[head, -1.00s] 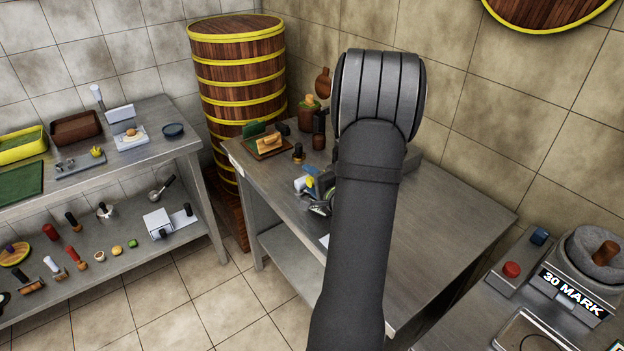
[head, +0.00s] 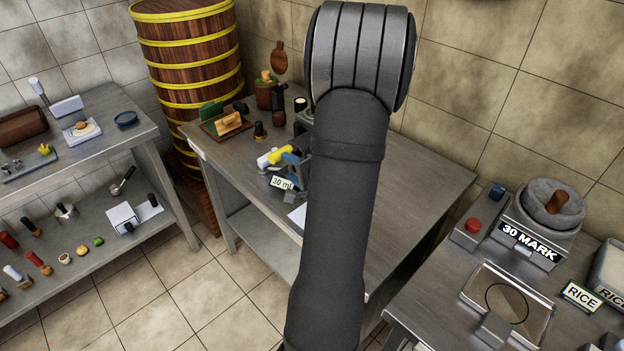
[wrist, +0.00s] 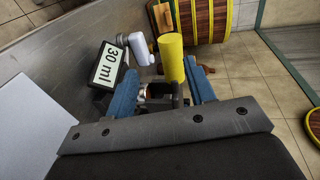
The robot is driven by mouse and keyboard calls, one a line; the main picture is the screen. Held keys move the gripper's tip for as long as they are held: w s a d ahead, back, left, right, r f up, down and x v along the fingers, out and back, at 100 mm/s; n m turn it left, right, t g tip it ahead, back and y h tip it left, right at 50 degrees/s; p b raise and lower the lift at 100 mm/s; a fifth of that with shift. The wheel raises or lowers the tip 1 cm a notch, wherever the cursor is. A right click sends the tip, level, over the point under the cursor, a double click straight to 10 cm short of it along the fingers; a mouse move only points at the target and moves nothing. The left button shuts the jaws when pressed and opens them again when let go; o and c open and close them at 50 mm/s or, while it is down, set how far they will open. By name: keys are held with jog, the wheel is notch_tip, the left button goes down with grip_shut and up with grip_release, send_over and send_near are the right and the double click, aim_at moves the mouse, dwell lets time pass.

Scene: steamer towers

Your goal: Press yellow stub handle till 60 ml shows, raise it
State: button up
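The yellow stub handle (wrist: 172,57) is a smooth cylinder at the upper middle of the wrist view; it also shows in the head view (head: 280,154). My gripper (wrist: 161,68) has two blue fingers spread apart, with the handle between and just beyond their tips. No firm contact shows. A display plate (wrist: 105,66) left of the handle reads "30 ml"; it also shows in the head view (head: 282,183). A white cylinder (wrist: 141,48) lies beside the handle. Dark parts of the device show between the fingers.
The device stands on a steel table (head: 410,180) whose right part is bare. A wooden board with a block (head: 229,123) and dark bottles stand behind. A right-hand bench holds a "30 MARK" sign (head: 529,242) and a red button (head: 473,225). A tall wooden steamer tower (head: 190,75) stands behind.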

aim_at(280, 153)
jog(key=v, duration=0.9)
jog(key=shift+w+a, duration=0.1)
jog(key=x, duration=1.1)
jog(key=shift+w, duration=0.1)
jog(key=v, duration=1.1)
jog(key=shift+m, duration=0.7)
jog(key=shift+w+r+x, duration=0.1)
jog(key=shift+r+x, duration=0.35)
jog(key=shift+x, duration=2.3)
jog(key=shift+w+r+x, duration=0.1)
jog(key=shift+r+x, duration=0.3)
jog(key=shift+x, duration=2.4)
jog(key=shift+r+x, duration=0.45)
jog(key=shift+x, duration=2.3)
jog(key=shift+a, duration=0.15)
